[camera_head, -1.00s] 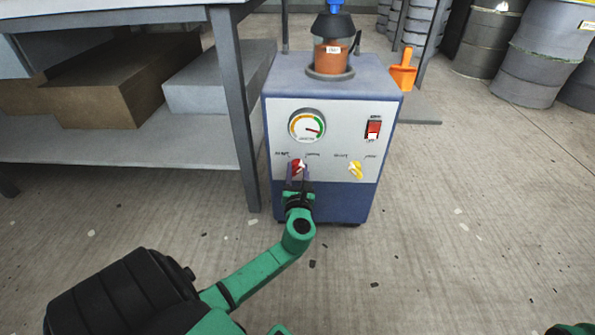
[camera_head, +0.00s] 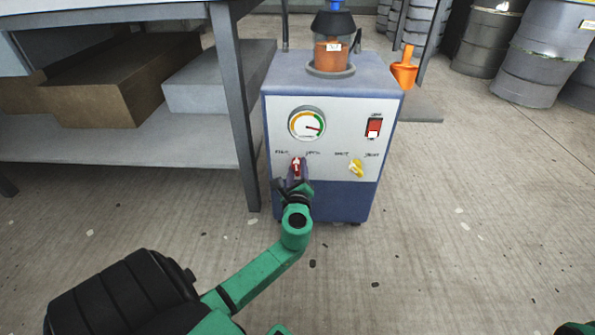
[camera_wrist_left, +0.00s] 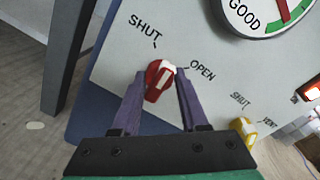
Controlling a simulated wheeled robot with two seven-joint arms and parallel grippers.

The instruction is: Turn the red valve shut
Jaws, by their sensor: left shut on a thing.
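The red valve (camera_head: 296,166) is a small knob low on the front panel of a blue and white machine (camera_head: 325,187). In the left wrist view the red valve (camera_wrist_left: 156,84) has a white mark on its upper end, pointing between the SHUT and OPEN labels. My left gripper (camera_head: 297,176) is at the valve. In the left wrist view the purple fingers of my left gripper (camera_wrist_left: 160,77) stand on either side of the knob, shut on it. My right gripper is not in view.
A yellow valve (camera_head: 355,168) sits right of the red one, below a red switch (camera_head: 374,128). A round gauge (camera_head: 307,124) is above. A grey workbench (camera_head: 237,115) stands close on the left. An orange scoop (camera_head: 404,70) hangs at the machine's right.

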